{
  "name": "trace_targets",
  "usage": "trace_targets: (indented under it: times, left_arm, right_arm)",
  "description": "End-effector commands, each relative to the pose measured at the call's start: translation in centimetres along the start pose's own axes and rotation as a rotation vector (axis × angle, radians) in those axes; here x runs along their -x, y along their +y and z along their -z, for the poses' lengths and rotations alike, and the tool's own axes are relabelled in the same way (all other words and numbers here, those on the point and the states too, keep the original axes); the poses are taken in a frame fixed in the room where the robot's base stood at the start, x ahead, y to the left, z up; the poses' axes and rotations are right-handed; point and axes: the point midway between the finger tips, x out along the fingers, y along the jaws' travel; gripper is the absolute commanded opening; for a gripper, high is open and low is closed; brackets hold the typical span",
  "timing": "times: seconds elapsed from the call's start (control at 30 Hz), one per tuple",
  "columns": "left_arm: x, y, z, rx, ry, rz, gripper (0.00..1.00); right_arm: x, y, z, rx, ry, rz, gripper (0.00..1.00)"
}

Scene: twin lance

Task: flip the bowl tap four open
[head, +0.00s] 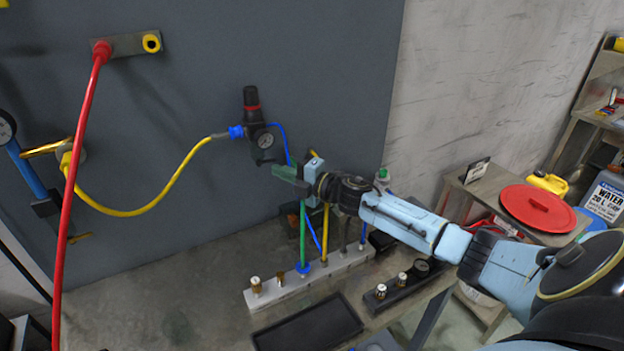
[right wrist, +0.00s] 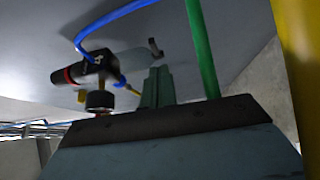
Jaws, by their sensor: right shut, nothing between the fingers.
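A black regulator with a red ring (head: 252,108) and a round gauge is mounted on the grey panel. In the right wrist view the regulator (right wrist: 92,68) lies at upper left, with a grey bowl-like part (right wrist: 132,62) and a small dark piece (right wrist: 155,46) at its end, which may be the bowl tap. I cannot make out a number or the tap's position. My right gripper (head: 284,174) is shut and empty, just below and right of the regulator. Its green fingertips (right wrist: 157,84) are close to the dark piece in the picture; contact cannot be told. My left gripper is out of view.
Green and yellow upright hoses (head: 303,235) stand close to my right gripper, rising from a pale manifold block (head: 325,278). A yellow hose (head: 160,200) and a red hose (head: 75,180) hang at left. A black tray (head: 308,325) and a shelf with a red lid (head: 538,210) are nearby.

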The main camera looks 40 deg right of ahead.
Motion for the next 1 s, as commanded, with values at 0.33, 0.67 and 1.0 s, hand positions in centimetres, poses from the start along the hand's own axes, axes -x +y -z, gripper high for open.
trace_targets:
  times: [0.33,0.67,1.0]
  left_arm:
    - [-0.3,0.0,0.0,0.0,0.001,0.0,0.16]
    - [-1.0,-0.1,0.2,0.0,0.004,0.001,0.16]
    - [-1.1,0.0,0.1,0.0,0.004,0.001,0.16]
  right_arm:
    - [5.2,-0.3,1.4,-0.001,0.014,0.004,0.0]
    - [9.3,-0.2,1.2,-0.002,0.011,0.002,0.0]
    - [10.2,0.0,1.2,-0.001,0.011,0.0,0.0]
